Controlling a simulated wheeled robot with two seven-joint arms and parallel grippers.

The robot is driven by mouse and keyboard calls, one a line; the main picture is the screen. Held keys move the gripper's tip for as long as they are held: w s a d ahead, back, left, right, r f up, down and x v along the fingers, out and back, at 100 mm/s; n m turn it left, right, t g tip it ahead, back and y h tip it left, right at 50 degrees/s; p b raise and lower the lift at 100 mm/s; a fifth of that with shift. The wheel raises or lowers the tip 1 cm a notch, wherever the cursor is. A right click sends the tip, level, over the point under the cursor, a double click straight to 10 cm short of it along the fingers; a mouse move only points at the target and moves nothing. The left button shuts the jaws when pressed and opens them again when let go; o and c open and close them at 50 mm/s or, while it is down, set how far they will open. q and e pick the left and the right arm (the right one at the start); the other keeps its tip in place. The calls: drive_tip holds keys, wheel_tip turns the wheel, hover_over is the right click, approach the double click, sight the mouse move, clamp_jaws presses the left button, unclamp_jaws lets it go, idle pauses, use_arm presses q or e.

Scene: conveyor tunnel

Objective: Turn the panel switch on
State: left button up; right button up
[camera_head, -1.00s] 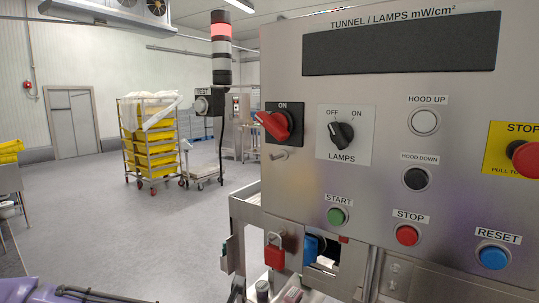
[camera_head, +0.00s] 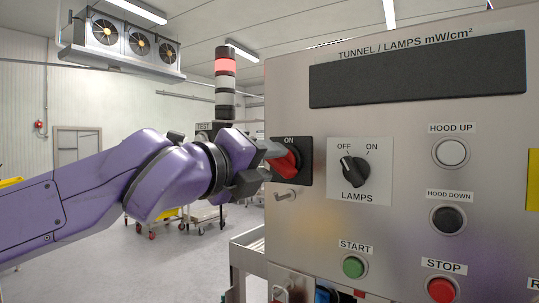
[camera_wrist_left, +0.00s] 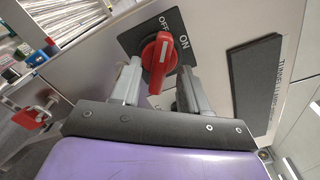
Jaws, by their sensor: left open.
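The panel switch is a red rotary handle (camera_head: 287,162) on a black plate at the left of the steel control panel; it also shows in the left wrist view (camera_wrist_left: 157,60). There its upper end is near the OFF mark, with ON to the right. My left gripper (camera_head: 271,162) comes in from the left, right at the handle. In the left wrist view my gripper (camera_wrist_left: 160,72) is open, one finger on each side of the handle. I cannot tell whether either finger touches it. The gripper hides part of the handle in the head view. My right gripper is not in view.
A black LAMPS knob (camera_head: 354,171) sits right of the switch. A green START button (camera_head: 353,267), a red STOP button (camera_head: 441,290) and a dark display (camera_head: 418,72) share the panel. A red padlock (camera_wrist_left: 32,117) hangs nearby. A signal tower (camera_head: 225,80) stands behind my arm.

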use_arm(q)
drive_tip(key=shift+w+d, duration=0.3)
drive_tip(key=shift+w, duration=0.15)
clamp_jaws()
drive_tip(key=shift+m, duration=0.3)
drive_tip(key=m+p, duration=0.2)
drive_tip(key=m, duration=0.3)
drive_tip(key=m+p, duration=0.2)
drive_tip(key=m, duration=0.3)
drive_tip(key=shift+m, duration=0.3)
idle(0.3)
